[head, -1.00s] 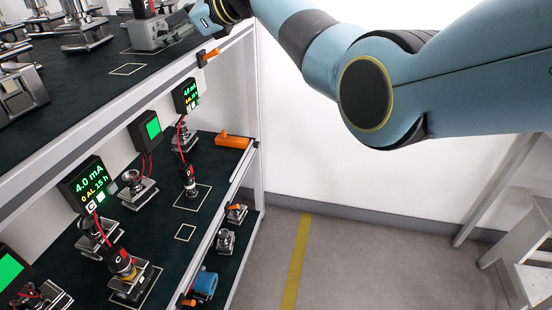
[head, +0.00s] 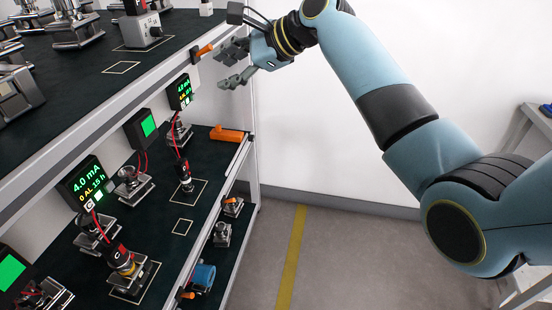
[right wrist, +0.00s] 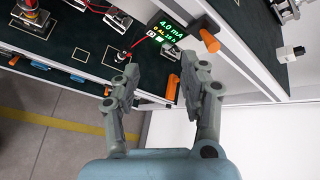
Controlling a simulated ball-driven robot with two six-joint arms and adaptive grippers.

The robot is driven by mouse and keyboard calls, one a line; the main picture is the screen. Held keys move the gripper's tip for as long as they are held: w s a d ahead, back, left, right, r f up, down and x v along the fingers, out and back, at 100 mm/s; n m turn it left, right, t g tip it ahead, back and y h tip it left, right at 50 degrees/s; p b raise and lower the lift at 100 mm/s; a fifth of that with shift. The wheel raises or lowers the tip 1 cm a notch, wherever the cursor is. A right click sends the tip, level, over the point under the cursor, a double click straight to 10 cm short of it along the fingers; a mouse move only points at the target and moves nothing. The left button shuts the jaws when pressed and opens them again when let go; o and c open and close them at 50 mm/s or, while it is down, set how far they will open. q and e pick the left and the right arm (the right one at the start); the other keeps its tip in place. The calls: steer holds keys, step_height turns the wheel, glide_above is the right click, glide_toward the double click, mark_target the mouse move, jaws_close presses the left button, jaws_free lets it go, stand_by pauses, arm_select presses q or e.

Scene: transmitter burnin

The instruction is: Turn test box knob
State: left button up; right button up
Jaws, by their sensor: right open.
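The grey test box (head: 139,31) stands on the top shelf near its far end, with a dark upright part rising from it. A small pale round spot on its face may be the knob; it is too small to tell how it is turned. In the right wrist view, the box (right wrist: 286,14) is at the top right edge. My right gripper (head: 222,68) is open and empty, just off the shelf's front edge, right of and lower than the box and apart from it. Its fingers (right wrist: 160,62) are spread in the right wrist view. My left gripper is not in view.
An orange lever (head: 202,52) sticks out on the top shelf's front edge, close to my right fingers. A white block (head: 206,8) stands beyond the box. The lower shelf has lit displays (head: 82,185), wired transmitters and an orange piece (head: 226,133).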

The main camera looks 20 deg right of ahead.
steer(key=s+d+f+n+g+h, duration=0.1)
steer(key=s+d+f+n, duration=0.1)
steer(key=s+f, duration=0.3)
steer(key=s+d+f+n+g+h, duration=0.1)
steer(key=s+f, duration=0.5)
steer(key=f, duration=0.6)
steer(key=d+n+h, duration=0.1)
steer(key=d+n, duration=0.1)
steer(key=n, duration=0.1)
